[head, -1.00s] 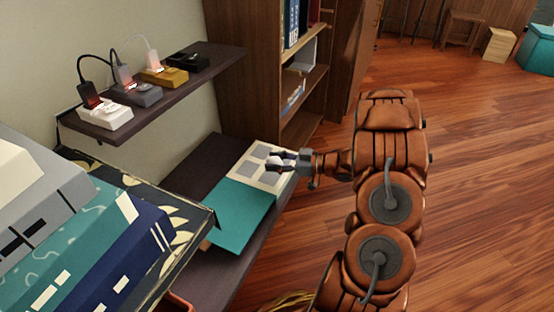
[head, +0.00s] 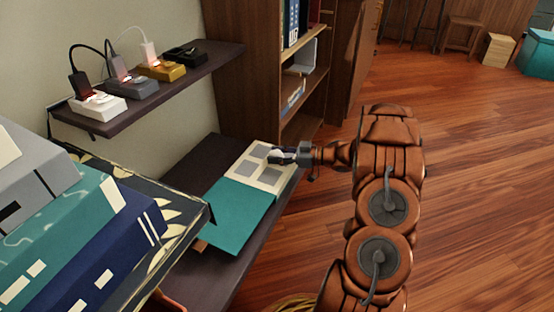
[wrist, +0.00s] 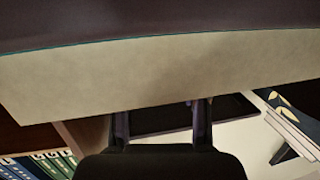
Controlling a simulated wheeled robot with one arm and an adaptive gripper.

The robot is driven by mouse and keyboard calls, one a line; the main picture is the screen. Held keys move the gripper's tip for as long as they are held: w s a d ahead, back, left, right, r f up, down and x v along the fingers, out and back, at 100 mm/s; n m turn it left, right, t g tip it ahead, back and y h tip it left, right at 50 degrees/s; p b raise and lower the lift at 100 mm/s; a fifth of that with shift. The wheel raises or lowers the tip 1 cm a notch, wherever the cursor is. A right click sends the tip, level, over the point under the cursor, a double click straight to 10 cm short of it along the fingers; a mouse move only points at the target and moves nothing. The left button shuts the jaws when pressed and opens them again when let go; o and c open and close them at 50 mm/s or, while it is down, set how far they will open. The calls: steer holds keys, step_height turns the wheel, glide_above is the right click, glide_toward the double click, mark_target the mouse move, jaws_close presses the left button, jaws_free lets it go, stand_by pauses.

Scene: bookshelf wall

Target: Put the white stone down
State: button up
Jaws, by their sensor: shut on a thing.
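The white stone (head: 275,152) shows as a small pale patch at the tips of my gripper (head: 277,156) in the head view, mostly hidden by the fingers. My gripper is shut on it, over the white board with grey squares (head: 244,174) on the lower shelf. I cannot tell whether the stone touches the board. In the wrist view my gripper's two dark fingers (wrist: 160,118) show with a gap between them; I cannot make out the stone there.
A teal panel (head: 236,220) adjoins the board on the dark lower shelf (head: 187,165). An upper shelf (head: 150,92) carries several small devices with cables. Large book-like boxes (head: 80,240) fill the near left. A wooden bookcase (head: 250,70) stands behind; open floor (head: 480,180) lies right.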

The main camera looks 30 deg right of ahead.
steer(key=shift+f, duration=0.1)
steer(key=o, duration=1.3)
steer(key=shift+f, duration=0.1)
steer(key=shift+c, duration=0.2)
